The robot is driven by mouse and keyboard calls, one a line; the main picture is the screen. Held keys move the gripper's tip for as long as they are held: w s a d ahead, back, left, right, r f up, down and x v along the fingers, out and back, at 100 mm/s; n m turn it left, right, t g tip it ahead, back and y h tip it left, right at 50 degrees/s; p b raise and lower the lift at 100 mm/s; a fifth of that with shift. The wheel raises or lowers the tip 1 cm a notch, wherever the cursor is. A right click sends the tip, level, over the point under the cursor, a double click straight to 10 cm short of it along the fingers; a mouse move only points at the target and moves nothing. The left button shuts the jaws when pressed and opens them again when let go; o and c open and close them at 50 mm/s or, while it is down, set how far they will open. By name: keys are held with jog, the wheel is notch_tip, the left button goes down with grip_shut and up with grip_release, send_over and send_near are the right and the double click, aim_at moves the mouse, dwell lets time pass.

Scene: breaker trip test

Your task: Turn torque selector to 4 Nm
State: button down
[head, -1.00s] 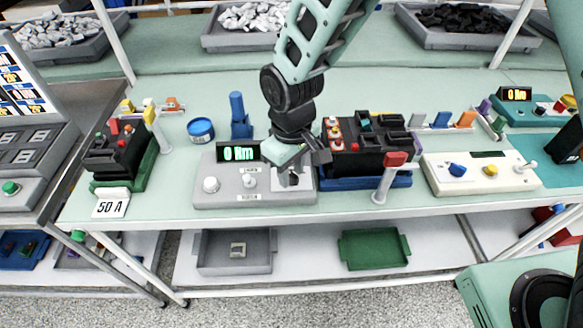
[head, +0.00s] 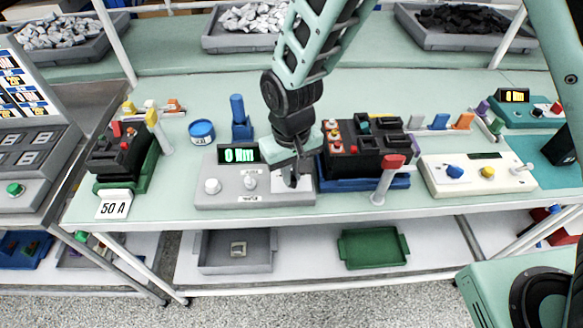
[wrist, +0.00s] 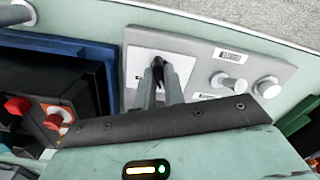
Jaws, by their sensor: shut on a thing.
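The grey torque control box (head: 225,200) stands on the bench, with a green display (head: 239,155) reading 0 Nm. On its right part is a white dial plate (head: 303,184), also seen in the wrist view (wrist: 140,56). My gripper (head: 290,182) points down over this plate. In the wrist view its fingers (wrist: 159,72) are close together on the dark torque selector (wrist: 158,62), which they mostly hide. The plate's markings are too covered and small to read.
Left on the box are a round knob (head: 212,186) and a small switch (head: 250,182). A black breaker in a blue base (head: 365,184) stands close on the right, beside a red-topped post (head: 386,180). A blue tape roll (head: 202,131) lies behind.

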jog(key=shift+m+p, duration=0.8)
jog(key=shift+m, duration=1.5)
jog(key=c, duration=1.5)
grip_release()
notch_tip(320, 180, up, 18)
jog(key=shift+f+b, duration=0.25)
jog(key=shift+b, duration=0.6)
